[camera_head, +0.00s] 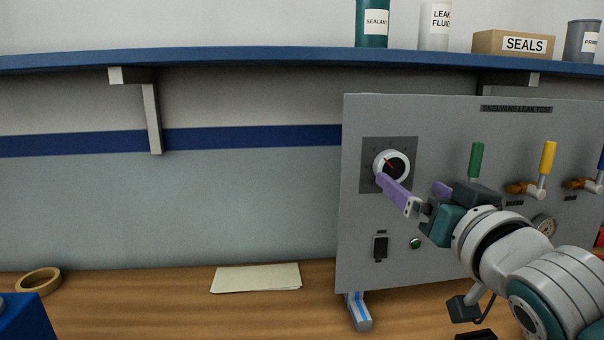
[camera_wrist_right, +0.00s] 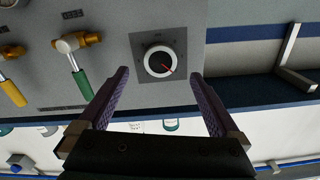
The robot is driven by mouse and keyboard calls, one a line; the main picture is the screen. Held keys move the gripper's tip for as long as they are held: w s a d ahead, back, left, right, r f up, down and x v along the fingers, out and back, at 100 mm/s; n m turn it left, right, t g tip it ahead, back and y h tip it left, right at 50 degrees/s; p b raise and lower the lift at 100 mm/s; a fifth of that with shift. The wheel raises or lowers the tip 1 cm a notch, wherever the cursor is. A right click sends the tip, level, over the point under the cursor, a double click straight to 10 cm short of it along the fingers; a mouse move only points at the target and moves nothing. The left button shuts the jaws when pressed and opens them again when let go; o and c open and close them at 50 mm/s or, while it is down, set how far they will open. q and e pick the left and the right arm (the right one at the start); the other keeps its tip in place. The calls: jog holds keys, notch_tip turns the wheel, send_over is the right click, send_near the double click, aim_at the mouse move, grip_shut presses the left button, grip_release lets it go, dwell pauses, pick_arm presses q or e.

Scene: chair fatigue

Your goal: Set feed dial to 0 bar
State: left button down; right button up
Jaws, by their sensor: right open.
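The feed dial (camera_head: 391,166) is a round black knob with a red pointer line and a white ring, on a dark square plate at the upper left of the grey panel (camera_head: 362,230). In the head view the red line slants toward the upper left. The dial also shows in the right wrist view (camera_wrist_right: 160,62), ahead of the fingers and between their lines. My right gripper (camera_head: 412,184) is open and empty, its purple fingers apart; in the head view one fingertip overlaps the dial's lower edge. In the wrist view (camera_wrist_right: 163,84) neither finger visibly grips the dial. My left gripper is not in view.
Green (camera_head: 476,160), yellow (camera_head: 547,158) and blue valve handles stand right of the dial. A black switch (camera_head: 380,247), a green button (camera_head: 415,243) and a gauge (camera_head: 544,225) sit lower. A shelf (camera_head: 250,57) runs above. Paper (camera_head: 256,278) and a tape ring (camera_head: 38,281) lie on the bench.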

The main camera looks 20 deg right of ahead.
aim_at(393, 172)
jog(key=x, duration=0.6)
jog(key=shift+w, duration=0.25)
jog(key=c, duration=1.4)
